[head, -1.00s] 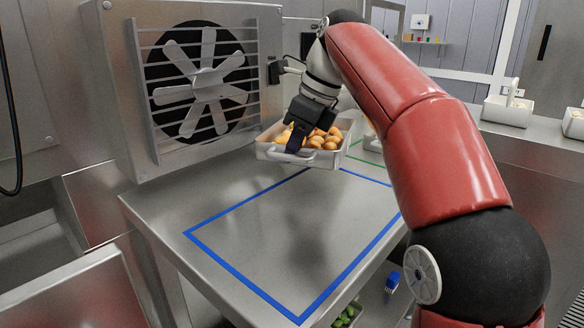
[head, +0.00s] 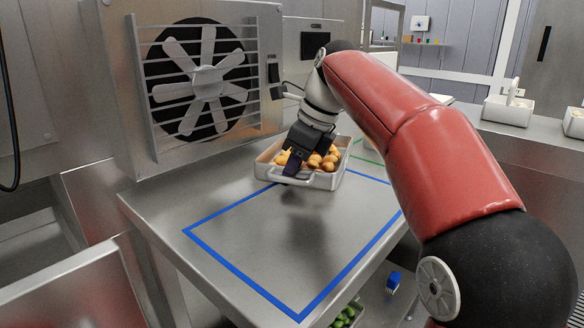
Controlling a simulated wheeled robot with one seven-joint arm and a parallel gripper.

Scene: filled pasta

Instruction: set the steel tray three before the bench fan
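A steel tray (head: 318,181) filled with round golden-brown pasta pieces (head: 325,161) is at the far end of the bench top, over the far edge of the blue taped outline (head: 213,251). My gripper (head: 290,172) reaches down at the tray's near left side and is shut on its handle. The fingertips are small and dark, partly merging with the handle. The tray looks level; I cannot tell whether it touches the bench. The bench fan (head: 205,82) stands at the left behind a slatted grille, in a steel housing.
The steel bench top (head: 275,235) inside the blue outline is clear. Part of a green taped outline (head: 366,163) shows beyond the tray. Below are a blue brush (head: 393,282) and green items (head: 346,316). White containers (head: 508,110) stand on the right counter.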

